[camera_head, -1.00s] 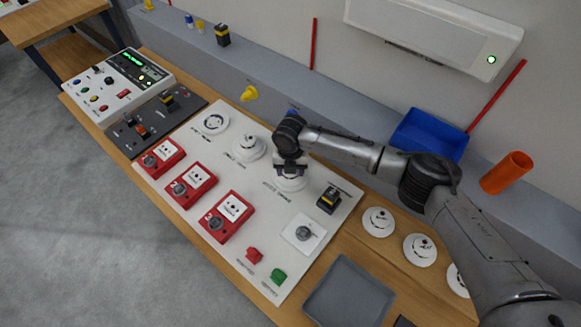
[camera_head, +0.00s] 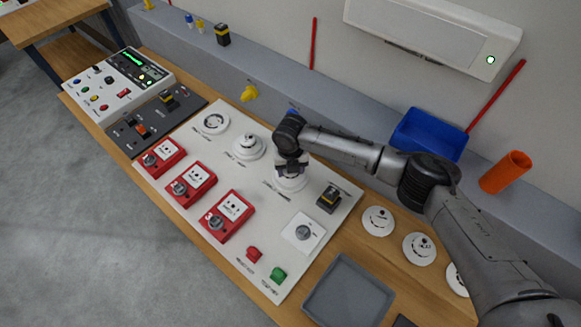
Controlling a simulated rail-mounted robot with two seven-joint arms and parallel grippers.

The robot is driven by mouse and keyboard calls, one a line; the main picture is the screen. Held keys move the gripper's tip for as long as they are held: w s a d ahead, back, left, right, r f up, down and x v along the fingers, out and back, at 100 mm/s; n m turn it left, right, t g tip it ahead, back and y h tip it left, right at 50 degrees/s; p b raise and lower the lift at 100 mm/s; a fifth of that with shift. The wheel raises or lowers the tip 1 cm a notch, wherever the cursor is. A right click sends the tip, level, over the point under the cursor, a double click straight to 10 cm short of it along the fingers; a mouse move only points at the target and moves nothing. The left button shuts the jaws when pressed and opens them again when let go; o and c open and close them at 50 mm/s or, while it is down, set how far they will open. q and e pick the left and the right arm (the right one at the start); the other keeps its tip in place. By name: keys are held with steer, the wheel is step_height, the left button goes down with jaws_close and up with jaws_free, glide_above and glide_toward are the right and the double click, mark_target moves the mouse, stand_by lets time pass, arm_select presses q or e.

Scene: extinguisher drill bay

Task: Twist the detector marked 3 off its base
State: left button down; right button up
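A white round detector (camera_head: 291,184) sits on the white board, at the right end of a row of three round mounts. I take it for the one marked 3, but its printed label is too small to read. My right gripper (camera_head: 292,170) points down right over this detector and hides its top. The fingertips are at the detector's upper part; whether they press on its sides cannot be told. My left gripper is not in view.
Another detector (camera_head: 248,146) and a flatter round base (camera_head: 214,122) are to the left on the board (camera_head: 215,155). Red call points (camera_head: 228,215) line its front. A black-yellow block (camera_head: 329,199) is close on the right. Spare detectors (camera_head: 378,221) and a grey tray (camera_head: 347,293) lie further right.

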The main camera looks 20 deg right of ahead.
steer(key=shift+r+p, duration=0.45)
steer(key=shift+r, duration=0.05)
steer(key=shift+r+p, duration=2.25)
steer(key=shift+r, duration=0.25)
